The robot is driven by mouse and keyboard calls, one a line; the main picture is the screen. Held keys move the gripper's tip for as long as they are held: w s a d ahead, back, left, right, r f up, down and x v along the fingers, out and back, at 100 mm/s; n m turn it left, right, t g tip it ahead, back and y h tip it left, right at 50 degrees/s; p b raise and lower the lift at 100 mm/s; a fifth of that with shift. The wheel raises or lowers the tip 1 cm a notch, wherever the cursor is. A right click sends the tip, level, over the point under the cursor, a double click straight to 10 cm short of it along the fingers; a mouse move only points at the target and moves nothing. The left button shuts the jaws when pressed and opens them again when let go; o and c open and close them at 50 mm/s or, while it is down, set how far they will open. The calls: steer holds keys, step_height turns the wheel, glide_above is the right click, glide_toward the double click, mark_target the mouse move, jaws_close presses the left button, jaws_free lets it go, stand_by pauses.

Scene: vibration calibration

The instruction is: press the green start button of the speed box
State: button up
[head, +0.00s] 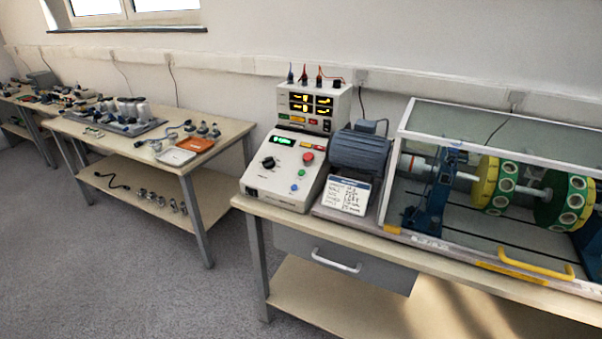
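The speed box (268,189) is a white, slope-fronted box at the left end of the near bench. Its panel has a lit green display (283,141), a black knob (269,163) on the left and a column of buttons on the right. The green start button (302,173) is small and sits between a larger red button (308,157) above and a blue button (294,187) below. Nothing covers the panel. My gripper is not in view.
A meter unit (312,104) stands behind the box. A motor (360,151) and a white card (345,195) are to its right, then a clear-covered rotor rig (487,180). The bench drawer has a handle (336,261). Grey floor (170,285) is free at front left.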

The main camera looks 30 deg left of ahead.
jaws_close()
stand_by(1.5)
